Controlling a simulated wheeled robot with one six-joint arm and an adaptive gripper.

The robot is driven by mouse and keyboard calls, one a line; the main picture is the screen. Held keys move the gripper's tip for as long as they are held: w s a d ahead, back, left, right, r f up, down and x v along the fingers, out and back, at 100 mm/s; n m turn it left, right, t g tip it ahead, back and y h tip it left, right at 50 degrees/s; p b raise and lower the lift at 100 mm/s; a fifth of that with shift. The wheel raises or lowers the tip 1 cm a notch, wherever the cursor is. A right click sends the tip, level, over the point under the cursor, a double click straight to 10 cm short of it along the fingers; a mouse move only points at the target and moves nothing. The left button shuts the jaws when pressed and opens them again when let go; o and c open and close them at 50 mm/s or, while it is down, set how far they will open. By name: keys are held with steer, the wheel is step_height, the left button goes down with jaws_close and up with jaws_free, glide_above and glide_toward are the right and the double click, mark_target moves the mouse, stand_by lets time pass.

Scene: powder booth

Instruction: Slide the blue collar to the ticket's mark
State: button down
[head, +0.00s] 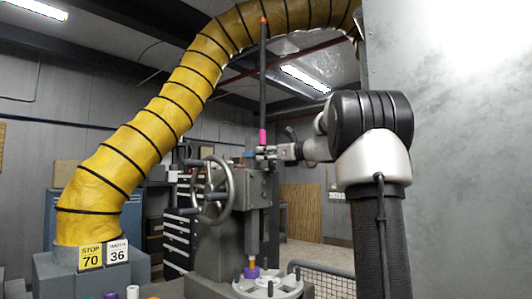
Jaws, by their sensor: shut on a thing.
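A dark upright rod (263,70) with an orange tip rises from the top of the grey machine (228,215). A pink collar (263,136) sits around the rod just above my gripper. My gripper (264,151) reaches in from the right at the rod's foot and is shut. A small patch of the blue collar (249,154) shows at the fingertips, mostly hidden by them. A yellow ticket (90,257) reads STOP 70. A white card (117,252) beside it reads 36, its small heading hard to read. Any scale marks on the rod are too small to read.
A fat yellow hose (140,140) arches over the machine from the left. A handwheel (210,190) juts from the machine's left side. A purple collar (251,271) sits low by a round grey plate (268,287). A pale panel (455,130) fills the right.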

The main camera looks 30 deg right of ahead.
steer(key=shift+f, duration=1.8)
steer(key=c, duration=1.1)
jaws_free()
steer(key=v, duration=1.2)
